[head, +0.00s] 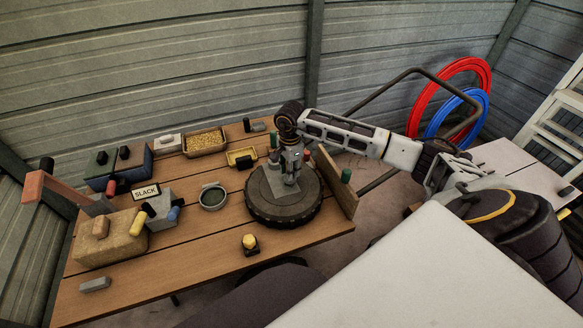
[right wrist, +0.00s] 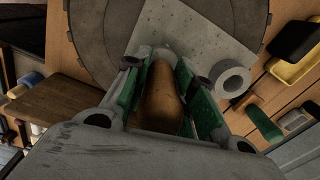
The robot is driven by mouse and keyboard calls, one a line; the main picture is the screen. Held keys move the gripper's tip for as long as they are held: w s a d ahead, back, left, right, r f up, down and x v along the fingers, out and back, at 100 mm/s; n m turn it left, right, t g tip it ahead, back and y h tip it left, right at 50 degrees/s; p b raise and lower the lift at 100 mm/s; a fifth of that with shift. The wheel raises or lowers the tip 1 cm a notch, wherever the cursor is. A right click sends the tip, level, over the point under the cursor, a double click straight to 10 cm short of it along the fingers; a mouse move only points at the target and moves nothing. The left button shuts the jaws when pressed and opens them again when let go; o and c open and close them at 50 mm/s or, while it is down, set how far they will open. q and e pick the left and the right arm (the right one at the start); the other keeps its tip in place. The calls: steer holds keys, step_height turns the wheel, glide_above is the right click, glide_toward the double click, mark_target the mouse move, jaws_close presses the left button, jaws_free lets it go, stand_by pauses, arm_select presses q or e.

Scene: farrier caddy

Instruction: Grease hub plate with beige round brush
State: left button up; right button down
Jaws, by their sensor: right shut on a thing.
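My right gripper (head: 290,180) points down over the round black wheel-like disc (head: 284,214) on the table. In the right wrist view its green-padded fingers (right wrist: 163,95) are shut on a tan, rounded piece, which looks like the handle of the beige round brush (right wrist: 160,98). The brush's lower end is hard to make out. The hub plate (head: 268,188) is a grey square plate lying on the disc. In the right wrist view the hub plate (right wrist: 195,30) lies just beyond the fingertips, with a grey ring beside them. I cannot tell whether the brush touches it. My left gripper is not in view.
A round grey cup (head: 213,187) stands left of the disc, and a yellow tray (head: 241,157) behind it. A wooden board (head: 335,190) stands at the table's right end. A SLACK sign (head: 145,191) and a beige block (head: 108,244) are at the left. The front middle of the table is mostly clear.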

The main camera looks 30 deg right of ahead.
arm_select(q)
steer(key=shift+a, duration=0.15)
arm_select(e)
steer(key=shift+s+a+f, duration=0.1)
steer(key=shift+s+a, duration=0.4)
steer(key=shift+a, duration=0.25)
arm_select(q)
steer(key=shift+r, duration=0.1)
arm_select(e)
steer(key=shift+s+a, duration=0.1)
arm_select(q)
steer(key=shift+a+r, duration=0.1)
arm_select(e)
steer(key=shift+s+a, duration=0.4)
steer(key=shift+a, duration=0.3)
steer(key=shift+s+a, duration=0.4)
steer(key=shift+a, duration=0.3)
steer(key=shift+w+d+b, duration=0.3)
steer(key=shift+w+d, duration=0.1)
steer(key=shift+d, duration=0.25)
steer(key=shift+w+d+b, duration=0.25)
steer(key=shift+w+d, duration=0.1)
steer(key=shift+d, duration=0.25)
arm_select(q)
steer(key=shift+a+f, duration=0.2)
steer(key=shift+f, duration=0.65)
arm_select(e)
steer(key=shift+w+d, duration=0.2)
steer(key=shift+d, duration=0.1)
